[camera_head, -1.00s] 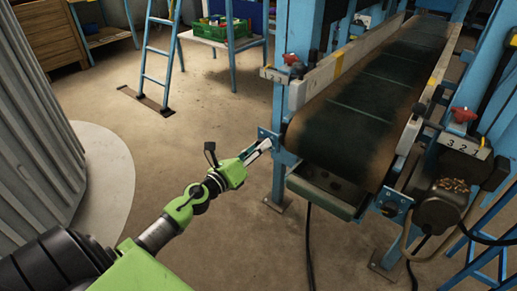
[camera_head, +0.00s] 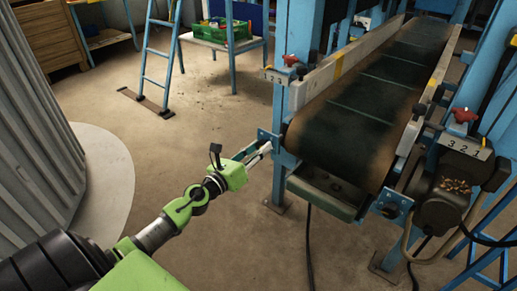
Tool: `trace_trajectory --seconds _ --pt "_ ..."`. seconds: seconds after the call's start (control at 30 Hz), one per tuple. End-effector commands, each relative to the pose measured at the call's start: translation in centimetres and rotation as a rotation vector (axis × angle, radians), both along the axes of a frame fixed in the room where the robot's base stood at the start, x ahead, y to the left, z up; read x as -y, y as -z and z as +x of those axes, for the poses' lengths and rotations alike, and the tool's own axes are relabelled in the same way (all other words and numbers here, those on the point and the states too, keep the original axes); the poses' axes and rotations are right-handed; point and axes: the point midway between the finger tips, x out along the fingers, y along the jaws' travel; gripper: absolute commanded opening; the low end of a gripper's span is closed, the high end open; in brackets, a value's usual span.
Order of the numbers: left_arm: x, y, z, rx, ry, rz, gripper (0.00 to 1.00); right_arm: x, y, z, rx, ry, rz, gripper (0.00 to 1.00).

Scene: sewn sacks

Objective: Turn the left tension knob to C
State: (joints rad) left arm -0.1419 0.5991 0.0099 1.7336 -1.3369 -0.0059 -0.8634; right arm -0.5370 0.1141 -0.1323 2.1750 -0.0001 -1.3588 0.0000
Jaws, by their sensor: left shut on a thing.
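My left gripper (camera_head: 262,152) reaches in from the lower left, its fingertips at the blue bracket plate (camera_head: 268,138) on the left side of the conveyor's near end. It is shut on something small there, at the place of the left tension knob. The knob itself is hidden by the fingers and too small to make out, and I cannot read any letter marks beside it. The conveyor belt (camera_head: 345,138) is dark with lighter cross seams. A similar blue plate (camera_head: 394,207) sits at the right side of the same end. My right gripper is out of view.
A red knob (camera_head: 291,60) with a number plate stands above on the left post; another red knob (camera_head: 463,115) is at the right. A motor (camera_head: 440,210) hangs at the lower right. A blue ladder (camera_head: 157,62) stands behind. The floor left of the conveyor is clear.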

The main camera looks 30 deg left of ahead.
Motion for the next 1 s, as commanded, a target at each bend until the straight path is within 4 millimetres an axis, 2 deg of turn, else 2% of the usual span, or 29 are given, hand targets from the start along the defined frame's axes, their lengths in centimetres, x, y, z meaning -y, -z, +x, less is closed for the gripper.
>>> trace_trajectory --seconds 0.07,0.1,0.13,0.17,0.57,0.73,1.0 --pt "0.1 0.3 -0.1 -0.006 0.002 -0.002 0.06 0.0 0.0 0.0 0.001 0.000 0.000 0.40" --pt "0.1 0.3 -0.1 -0.006 0.002 -0.002 0.35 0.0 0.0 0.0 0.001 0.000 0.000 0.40" --pt "0.1 0.3 -0.1 -0.005 0.002 -0.002 0.42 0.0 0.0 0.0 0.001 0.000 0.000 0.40" --pt "0.1 0.3 -0.1 -0.005 0.002 -0.002 0.44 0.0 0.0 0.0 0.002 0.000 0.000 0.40" --pt "0.0 0.1 -0.4 -0.002 0.001 -0.004 0.44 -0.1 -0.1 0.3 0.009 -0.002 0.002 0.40" --pt "-0.2 0.2 -2.7 -0.004 -0.001 -0.004 0.44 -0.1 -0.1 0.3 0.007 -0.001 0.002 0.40" --pt "-0.6 0.3 -8.5 -0.005 -0.003 -0.008 0.44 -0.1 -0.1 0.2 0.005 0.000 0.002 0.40"
